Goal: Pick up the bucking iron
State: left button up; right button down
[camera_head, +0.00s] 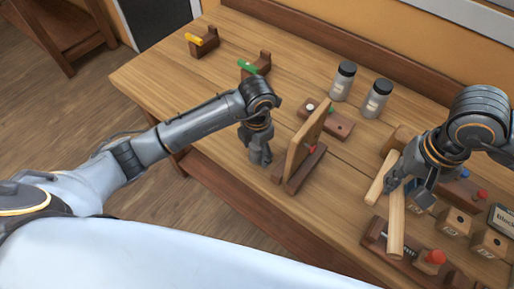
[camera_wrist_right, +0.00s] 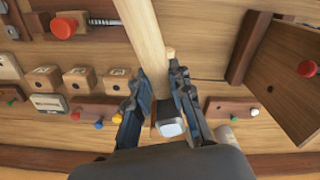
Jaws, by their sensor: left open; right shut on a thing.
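My left gripper (camera_head: 260,156) is open and empty, pointing down left of an upright wooden board (camera_head: 304,143).
Two dark-lidded jars (camera_head: 343,80) (camera_head: 376,98) stand at the back. Holders with a yellow piece (camera_head: 193,38) and a green piece (camera_head: 248,67) are at the far left. Small wooden blocks (camera_head: 488,243) and a red-knobbed block (camera_head: 434,258) crowd the front right. The left bench top is mostly clear.

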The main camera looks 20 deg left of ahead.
pick_arm(q)
grip_shut()
jog(key=shift+w+r, duration=0.1)
pick_arm(e)
jog(key=shift+w, duration=0.1)
dwell(0.3)
